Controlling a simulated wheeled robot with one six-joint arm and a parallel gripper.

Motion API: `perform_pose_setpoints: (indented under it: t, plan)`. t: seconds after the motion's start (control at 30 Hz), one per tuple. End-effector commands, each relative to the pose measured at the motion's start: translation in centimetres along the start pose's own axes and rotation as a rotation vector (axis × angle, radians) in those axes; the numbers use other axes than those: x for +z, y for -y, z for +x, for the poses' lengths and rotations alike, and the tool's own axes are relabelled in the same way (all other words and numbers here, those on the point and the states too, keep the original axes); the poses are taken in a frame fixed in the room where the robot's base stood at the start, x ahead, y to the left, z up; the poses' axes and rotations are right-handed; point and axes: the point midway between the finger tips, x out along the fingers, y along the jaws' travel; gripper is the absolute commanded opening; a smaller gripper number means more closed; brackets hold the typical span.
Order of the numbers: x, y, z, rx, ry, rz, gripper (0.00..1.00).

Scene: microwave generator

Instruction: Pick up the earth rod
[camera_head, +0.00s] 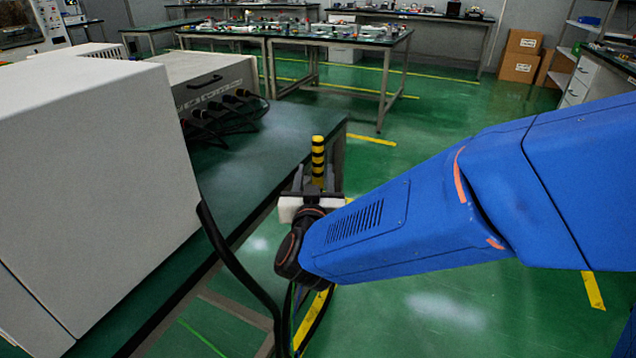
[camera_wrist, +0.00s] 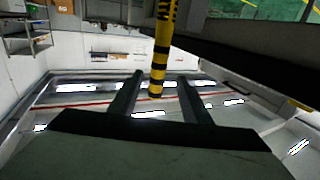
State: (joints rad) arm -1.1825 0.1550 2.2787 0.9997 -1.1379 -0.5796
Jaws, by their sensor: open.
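The earth rod (camera_head: 318,152) is a thin yellow and black striped rod. In the head view it stands upright near the corner of the dark bench, its lower part hidden by my gripper (camera_head: 316,184). In the wrist view the rod (camera_wrist: 162,45) comes down from the top edge, and its end appears between the two dark fingers of my gripper (camera_wrist: 160,77). The fingers are apart, with a gap on each side of the rod. I cannot tell whether the rod is fully between them in depth.
The dark bench (camera_head: 275,130) carries a large pale box (camera_head: 95,190) and a grey unit (camera_head: 200,75) with black cables (camera_head: 225,115). A black cable (camera_head: 235,265) hangs at the bench's near edge. Another worktable (camera_head: 345,38) stands behind.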

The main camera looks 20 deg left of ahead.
Motion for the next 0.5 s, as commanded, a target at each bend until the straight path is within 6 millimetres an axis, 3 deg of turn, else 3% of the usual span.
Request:
perform_pose_setpoints:
  t: [0.1,0.37,0.5]
  plan:
    - [0.0,0.0,1.4,0.001,0.0,0.001,0.44]
    - [-0.1,-0.1,2.5,0.0,0.0,0.001,0.44]
    - [-0.2,-0.3,4.0,0.002,0.0,0.001,0.44]
